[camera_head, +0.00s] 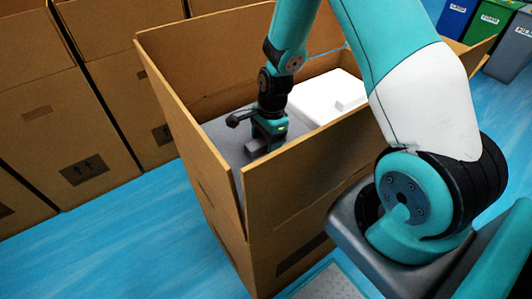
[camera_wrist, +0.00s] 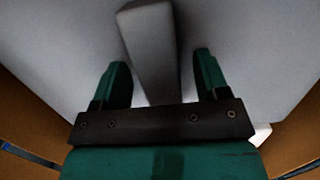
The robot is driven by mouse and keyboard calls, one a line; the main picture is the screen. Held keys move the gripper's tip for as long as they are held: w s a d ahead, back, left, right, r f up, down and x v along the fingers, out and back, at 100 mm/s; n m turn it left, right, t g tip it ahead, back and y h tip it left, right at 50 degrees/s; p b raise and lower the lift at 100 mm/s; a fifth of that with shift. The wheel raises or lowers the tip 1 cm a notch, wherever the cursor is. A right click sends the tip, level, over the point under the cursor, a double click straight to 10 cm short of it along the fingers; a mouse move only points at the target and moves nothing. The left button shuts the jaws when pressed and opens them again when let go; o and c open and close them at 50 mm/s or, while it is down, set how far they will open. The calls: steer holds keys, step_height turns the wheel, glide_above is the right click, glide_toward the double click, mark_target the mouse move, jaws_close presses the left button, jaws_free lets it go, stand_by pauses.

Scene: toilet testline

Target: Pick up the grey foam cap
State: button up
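The grey foam cap (camera_head: 227,132) lies inside an open cardboard box (camera_head: 296,184) in the head view. In the wrist view its flat grey surface (camera_wrist: 239,35) fills most of the picture. A raised grey bar (camera_wrist: 149,45) stands on it and runs between my two fingers. My gripper (camera_wrist: 160,75) is open, with one finger on each side of the bar and a visible gap to each. In the head view my gripper (camera_head: 267,142) reaches down into the box at the cap. Whether the fingertips touch the cap's surface cannot be told.
A white block (camera_head: 327,95) lies beside the grey cap in the same box. The box walls rise around my gripper. Closed cardboard boxes (camera_head: 75,130) stand at the left. Blue, green and grey bins (camera_head: 492,25) stand at the back right. Blue floor (camera_head: 120,240) is clear at the front left.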

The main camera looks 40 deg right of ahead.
jaws_close()
steer(key=shift+r, duration=0.1)
step_height(320, 180, up, 20)
steer(key=p, duration=0.2)
steer(key=shift+p, duration=0.4)
step_height(320, 180, up, 18)
steer(key=p, duration=1.8)
